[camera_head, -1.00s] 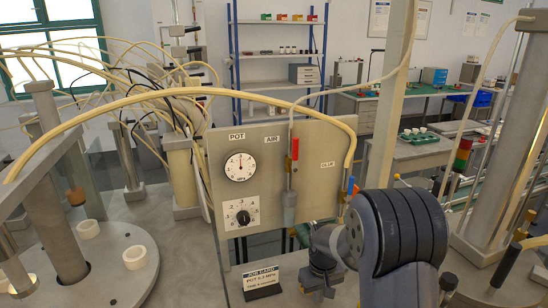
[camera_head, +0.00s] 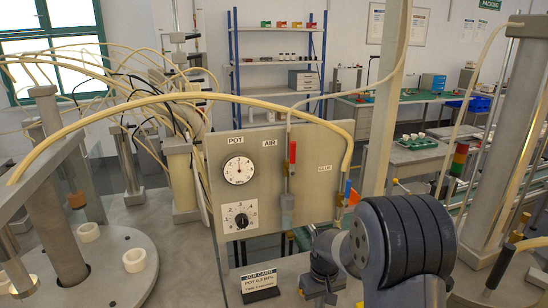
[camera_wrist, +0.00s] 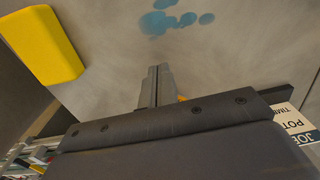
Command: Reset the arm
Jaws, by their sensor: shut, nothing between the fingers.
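The fingers are over a pale grey surface with blue blotches (camera_wrist: 175,20). In the head view my arm is folded at the lower right, with its big ribbed joint (camera_head: 405,245) in front of the bench. My wrist (camera_head: 325,262) is just right of the job card (camera_head: 260,281), low in front of the panel (camera_head: 265,200); the fingertips are hard to make out there.
The panel carries a POT gauge (camera_head: 239,170), a dial (camera_head: 241,217), a red-handled AIR valve (camera_head: 292,155) and a GLUE line with a blue and orange part (camera_head: 353,196). White rings (camera_head: 134,260) sit on a round plate at left. A yellow block (camera_wrist: 42,45) is near my gripper.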

